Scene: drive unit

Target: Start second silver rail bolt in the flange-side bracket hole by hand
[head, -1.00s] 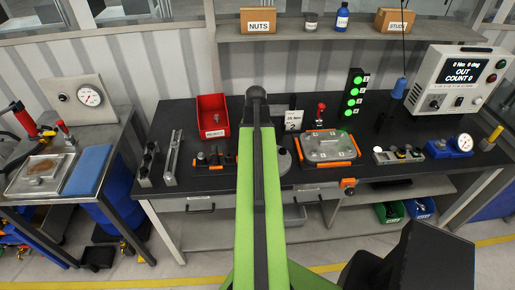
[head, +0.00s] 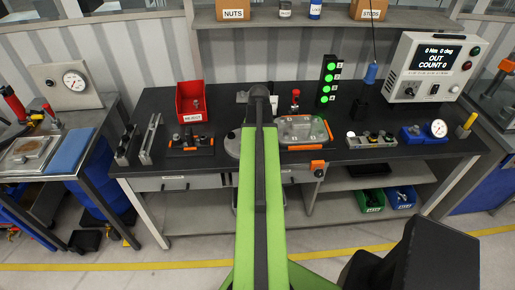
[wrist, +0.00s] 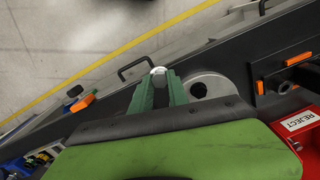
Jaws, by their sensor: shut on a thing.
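In the wrist view my gripper (wrist: 157,88) has its green fingers closed on a small silver, round-ended piece (wrist: 158,71), which looks like the silver bolt. It is held above the bench's front edge, beside a grey disc (wrist: 224,86) with a dark hole. In the head view my green arm hides the gripper and part of that disc (head: 233,141). A dark fixture with orange ends (head: 190,144) stands left of the disc; a part of it shows in the wrist view (wrist: 285,77). I cannot tell which part is the flange-side bracket, and its hole is not discernible.
A red REJECT bin (head: 193,102) stands behind the fixture. Two upright-ended rail pieces (head: 150,140) are at the bench's left. The display reads OUT, COUNT 0 (head: 434,62).

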